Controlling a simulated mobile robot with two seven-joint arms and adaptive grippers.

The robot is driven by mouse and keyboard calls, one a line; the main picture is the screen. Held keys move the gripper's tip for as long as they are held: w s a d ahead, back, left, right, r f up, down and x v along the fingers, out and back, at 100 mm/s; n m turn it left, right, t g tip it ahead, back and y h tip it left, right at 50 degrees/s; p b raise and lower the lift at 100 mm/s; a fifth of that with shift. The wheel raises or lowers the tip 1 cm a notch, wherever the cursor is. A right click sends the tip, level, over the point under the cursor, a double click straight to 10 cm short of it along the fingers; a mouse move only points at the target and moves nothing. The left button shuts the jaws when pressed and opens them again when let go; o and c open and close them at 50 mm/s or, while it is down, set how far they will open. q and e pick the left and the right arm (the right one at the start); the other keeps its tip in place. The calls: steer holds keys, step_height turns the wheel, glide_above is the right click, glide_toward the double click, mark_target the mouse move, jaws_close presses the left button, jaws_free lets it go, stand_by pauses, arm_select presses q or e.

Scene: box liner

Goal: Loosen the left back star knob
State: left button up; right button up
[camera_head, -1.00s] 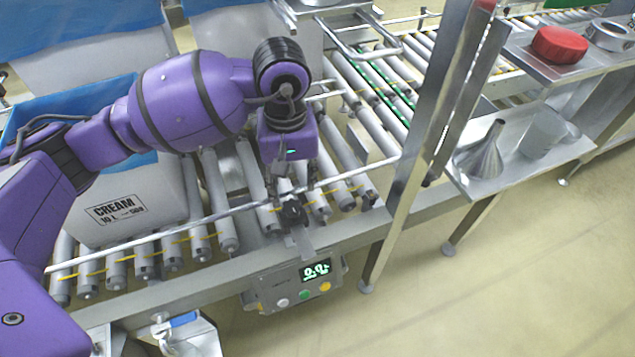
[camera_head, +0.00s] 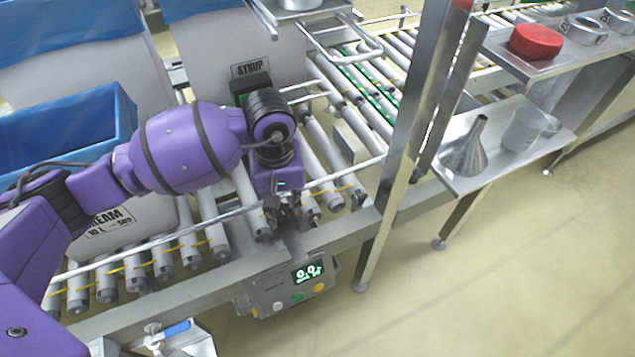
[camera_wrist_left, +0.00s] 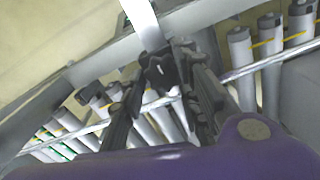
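The dark star knob (camera_wrist_left: 160,70) sits by a flat metal bracket at the front side rail of the roller conveyor. In the head view it is largely hidden by my left gripper (camera_head: 284,212), which points down at the rail. In the left wrist view the two dark fingers of my left gripper (camera_wrist_left: 168,62) reach toward the bracket, with their tips on both sides of the knob. The gap between tips and knob is too small and blurred to tell whether they press on it. My right gripper is not in view.
A guide rod (camera_head: 160,241) runs along the conveyor front beside the gripper. A control box (camera_head: 290,291) hangs just below. A steel post (camera_head: 400,170) stands to the right. A cream box (camera_head: 125,235) and a syrup box (camera_head: 235,50) stand behind the arm.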

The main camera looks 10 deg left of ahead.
arm_select(q)
steer(key=c, duration=0.5)
